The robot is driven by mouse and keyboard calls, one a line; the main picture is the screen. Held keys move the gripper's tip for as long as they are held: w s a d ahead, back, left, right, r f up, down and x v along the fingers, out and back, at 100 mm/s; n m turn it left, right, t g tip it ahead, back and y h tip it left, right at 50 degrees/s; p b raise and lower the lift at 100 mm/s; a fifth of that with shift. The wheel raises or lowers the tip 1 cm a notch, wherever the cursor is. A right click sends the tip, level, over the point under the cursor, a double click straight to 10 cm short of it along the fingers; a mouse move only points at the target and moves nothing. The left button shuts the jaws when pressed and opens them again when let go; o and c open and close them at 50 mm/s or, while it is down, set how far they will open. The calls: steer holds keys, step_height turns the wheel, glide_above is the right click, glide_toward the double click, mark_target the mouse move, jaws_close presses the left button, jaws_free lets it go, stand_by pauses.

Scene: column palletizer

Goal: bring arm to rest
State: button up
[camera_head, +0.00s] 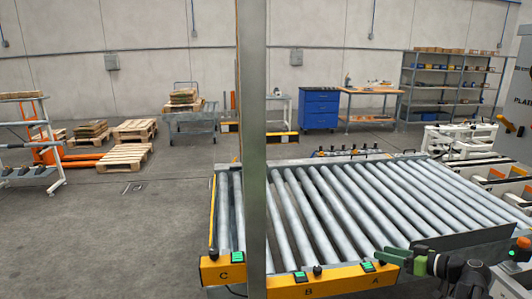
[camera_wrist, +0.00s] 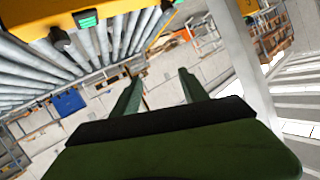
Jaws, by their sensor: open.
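My gripper (camera_head: 384,256) shows at the lower right of the head view, with its green fingers pointing left. It is in front of the yellow front edge of the roller conveyor (camera_head: 365,205), near the label A. In the wrist view my gripper (camera_wrist: 160,82) has its two green fingers spread apart with nothing between them. The conveyor's rollers (camera_wrist: 110,38) and yellow edge show at the upper left there. I see no load on the visible rollers.
A grey upright post (camera_head: 252,130) crosses the head view from top to bottom. Wooden pallets (camera_head: 124,157) and an orange pallet jack (camera_head: 48,150) stand at the left. A blue cabinet (camera_head: 319,108) and shelves (camera_head: 445,85) stand at the back.

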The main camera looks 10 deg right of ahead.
steer(key=w+a+f+m+g+p, duration=0.15)
steer(key=a+f+g, duration=0.25)
steer(key=a, duration=0.6)
steer(key=w+a+f+n+g, duration=0.1)
steer(key=w+a+f+g, duration=0.25)
steer(key=a, duration=0.65)
steer(key=s+a+f+m+g+h+p, duration=0.1)
steer(key=s+a+f+g+h, duration=0.1)
steer(key=a, duration=0.6)
steer(key=s+a+f+m+g+h, duration=0.1)
steer(key=a+f+g+h, duration=0.2)
steer(key=a+h, duration=0.2)
steer(key=a, duration=0.3)
steer(key=shift+s+a+f+p, duration=0.2)
steer(key=shift+s+p, duration=0.15)
steer(key=shift+p, duration=0.05)
steer(key=shift+m, duration=0.25)
